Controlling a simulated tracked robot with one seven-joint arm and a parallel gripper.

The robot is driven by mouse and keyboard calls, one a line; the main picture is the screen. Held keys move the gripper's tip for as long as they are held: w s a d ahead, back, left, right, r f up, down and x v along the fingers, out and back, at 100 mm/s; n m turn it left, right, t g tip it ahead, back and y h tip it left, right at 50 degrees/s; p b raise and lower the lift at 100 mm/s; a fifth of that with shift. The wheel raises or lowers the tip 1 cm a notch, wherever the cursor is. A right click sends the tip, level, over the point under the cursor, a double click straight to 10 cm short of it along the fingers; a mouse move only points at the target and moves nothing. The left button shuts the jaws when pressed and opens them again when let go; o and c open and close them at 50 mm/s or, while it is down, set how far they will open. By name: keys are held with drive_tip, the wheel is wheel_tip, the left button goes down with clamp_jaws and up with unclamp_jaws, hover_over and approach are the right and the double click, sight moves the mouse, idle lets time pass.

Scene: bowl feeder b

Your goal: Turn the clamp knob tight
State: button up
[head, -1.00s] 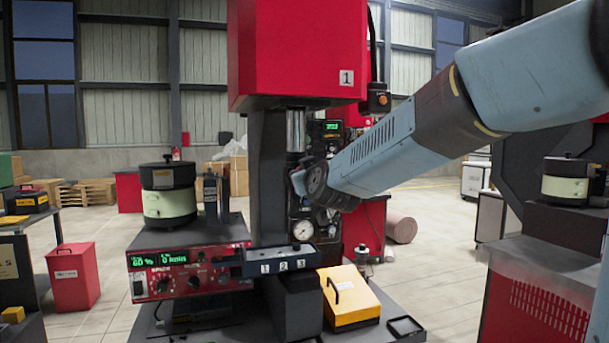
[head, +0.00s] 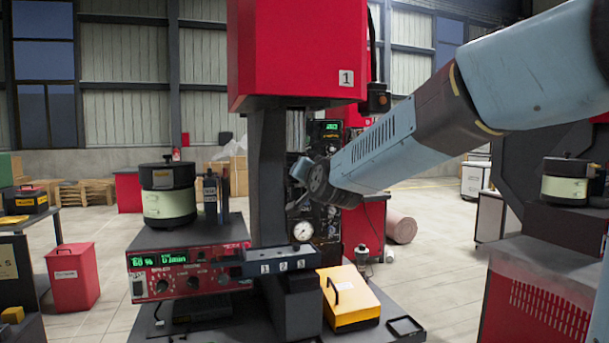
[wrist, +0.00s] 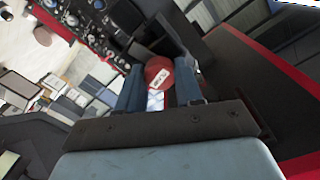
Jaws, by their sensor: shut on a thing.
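In the wrist view my gripper (wrist: 159,88) has its two dark blue fingers on either side of a round red knob (wrist: 159,70) with a small white label, which I take to be the clamp knob. The fingers are shut on it. A pale, shiny patch shows below the knob between the fingers. In the head view my gripper (head: 298,172) is at the dark column of the red press (head: 296,50), just above a round dial gauge (head: 303,230). My own wrist hides the knob there.
A numbered block (head: 281,262) and a yellow case (head: 349,298) sit below my gripper. Open floor shows at the far left.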

drive_tip(key=shift+m, duration=1.2)
drive_tip(key=o, duration=1)
drive_tip(key=shift+o, duration=0.2)
drive_tip(key=shift+s, duration=0.1)
drive_tip(key=v, duration=1.3)
drive_tip(key=shift+s+d, duration=0.15)
drive_tip(key=shift+s, duration=0.15)
